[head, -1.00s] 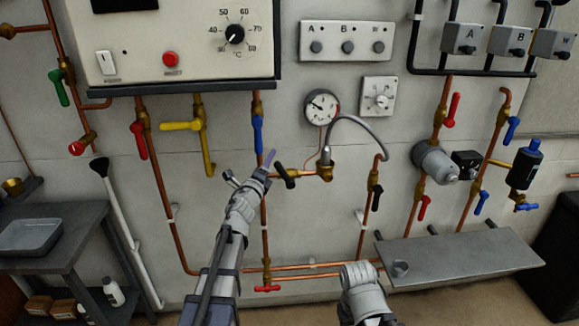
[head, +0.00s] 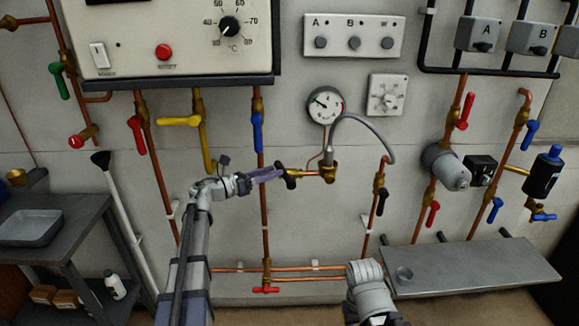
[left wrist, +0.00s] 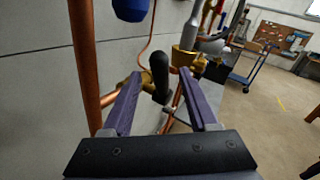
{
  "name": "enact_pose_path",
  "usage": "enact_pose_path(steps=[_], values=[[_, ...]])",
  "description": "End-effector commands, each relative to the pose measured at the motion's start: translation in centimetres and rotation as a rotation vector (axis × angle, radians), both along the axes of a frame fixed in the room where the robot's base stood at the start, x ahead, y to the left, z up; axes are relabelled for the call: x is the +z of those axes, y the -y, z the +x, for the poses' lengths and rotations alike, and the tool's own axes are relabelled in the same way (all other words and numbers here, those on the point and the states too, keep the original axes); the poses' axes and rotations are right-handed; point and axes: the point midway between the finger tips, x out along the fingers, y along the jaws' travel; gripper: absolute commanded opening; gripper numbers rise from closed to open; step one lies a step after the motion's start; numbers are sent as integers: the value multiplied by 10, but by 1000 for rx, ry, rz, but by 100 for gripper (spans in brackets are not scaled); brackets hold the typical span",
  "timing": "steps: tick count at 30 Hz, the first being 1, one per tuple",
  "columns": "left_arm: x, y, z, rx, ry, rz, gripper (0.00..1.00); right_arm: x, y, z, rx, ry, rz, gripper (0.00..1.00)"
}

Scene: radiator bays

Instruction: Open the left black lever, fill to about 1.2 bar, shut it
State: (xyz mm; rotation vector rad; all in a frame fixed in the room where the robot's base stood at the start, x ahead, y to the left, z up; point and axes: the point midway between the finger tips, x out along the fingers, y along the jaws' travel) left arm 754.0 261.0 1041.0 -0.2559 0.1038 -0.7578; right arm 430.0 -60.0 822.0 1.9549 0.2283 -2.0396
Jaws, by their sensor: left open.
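The left black lever (head: 290,179) sits on a brass valve at the left end of the short copper pipe below the gauge. In the left wrist view the black lever (left wrist: 159,72) stands between the tips of my left gripper (left wrist: 160,85), whose two purple fingers are apart. In the head view my left gripper (head: 272,174) is at the lever from the left; contact cannot be told. The pressure gauge (head: 325,105) has its needle toward the upper left; its figures are too small to read. A grey braided hose (head: 370,124) arches from the brass fitting to the right valve.
The right black lever (head: 382,201) hangs on the right pipe. A blue lever (head: 257,132) is just above my left gripper. A grey shelf (head: 470,268) juts out lower right. My right arm (head: 368,288) is at bottom centre.

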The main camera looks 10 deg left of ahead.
Motion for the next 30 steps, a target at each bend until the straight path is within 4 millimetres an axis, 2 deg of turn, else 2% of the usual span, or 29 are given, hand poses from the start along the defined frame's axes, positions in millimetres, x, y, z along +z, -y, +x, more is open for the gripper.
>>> enact_pose_path(steps=[6, 12, 26, 30], values=[[0, 24, 27, -3, 0, -1, 60, 0, 0, 0, 0, 0, 0, 50], [0, 41, 45, -1, 0, -2, 60, 0, 0, 0, 0, 0, 0, 50], [0, 49, 51, 1, 0, -3, 60, 0, 0, 0, 0, 0, 0, 50], [0, 49, 51, 1, 0, -3, 44, 0, 0, 0, 0, 0, 0, 50]])
